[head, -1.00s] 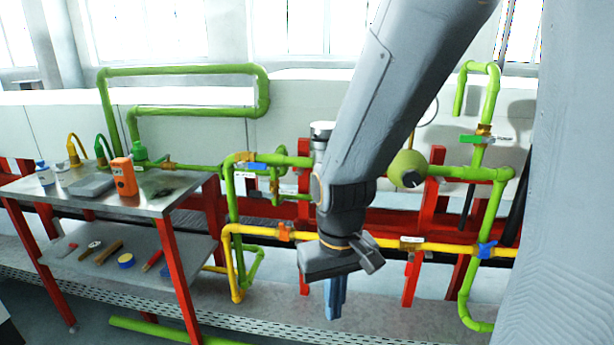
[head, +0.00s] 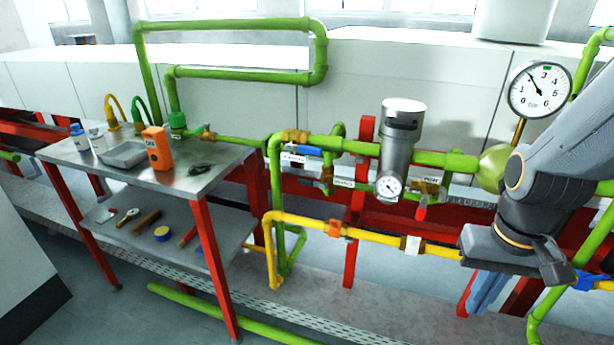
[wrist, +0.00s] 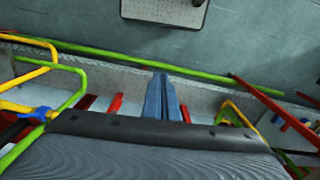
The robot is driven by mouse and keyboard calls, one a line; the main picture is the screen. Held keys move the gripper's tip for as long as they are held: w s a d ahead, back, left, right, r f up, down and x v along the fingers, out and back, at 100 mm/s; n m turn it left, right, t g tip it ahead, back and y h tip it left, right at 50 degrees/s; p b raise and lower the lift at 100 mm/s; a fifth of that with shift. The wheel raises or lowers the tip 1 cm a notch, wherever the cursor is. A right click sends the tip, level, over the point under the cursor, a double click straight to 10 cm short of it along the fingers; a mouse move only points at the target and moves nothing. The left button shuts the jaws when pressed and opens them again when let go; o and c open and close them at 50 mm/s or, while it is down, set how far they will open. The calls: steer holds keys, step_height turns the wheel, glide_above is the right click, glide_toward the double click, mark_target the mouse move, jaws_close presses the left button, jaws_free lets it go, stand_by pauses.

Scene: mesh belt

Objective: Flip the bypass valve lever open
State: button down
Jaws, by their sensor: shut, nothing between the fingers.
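My gripper (head: 487,295) hangs at the right of the head view, in front of the yellow pipe. Its blue fingers (wrist: 163,95) are shut, with nothing between them, in the wrist view. Several valves sit on the pipework left of it. A blue lever (head: 308,151) lies along the upper green pipe. A small valve (head: 327,178) with a white tag (head: 343,183) sits on the thin green branch below. A red lever (head: 421,212) hangs under a tagged brass valve (head: 425,187). The tags are too small to read surely, so I cannot tell which lever is the bypass one. My gripper touches none of these.
A metal cylinder with a small gauge (head: 389,187) stands in the pipe run. The yellow pipe (head: 380,235) carries an orange valve (head: 336,229). A large gauge (head: 541,89) stands behind my arm. A steel table (head: 190,185) with tools is at left. Red posts (head: 355,250) stand among the pipes.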

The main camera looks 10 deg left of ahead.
steer(key=w+a+t+y+p, duration=0.1)
steer(key=w+a+t, duration=0.3)
steer(key=w+a, duration=0.65)
steer(key=t+p, duration=0.2)
steer(key=t, duration=0.5)
glide_toward(312, 184)
steer(key=w+d, duration=0.1)
steer(key=d, duration=0.2)
steer(key=s+a+r+m+t+h, duration=0.1)
steer(key=s+a+r+t+h, duration=0.1)
steer(key=s+a+r+t, duration=0.2)
steer(key=shift+s+a+p, duration=0.35)
steer(key=shift+a+p, duration=0.05)
steer(key=shift+a, duration=0.8)
steer(key=w+f+p, duration=0.2)
steer(key=w+f, duration=0.4)
steer(key=w, duration=0.3)
steer(key=shift+w+d+f+p, duration=0.25)
steer(key=shift+w+d+p, duration=0.1)
steer(key=shift+d, duration=0.05)
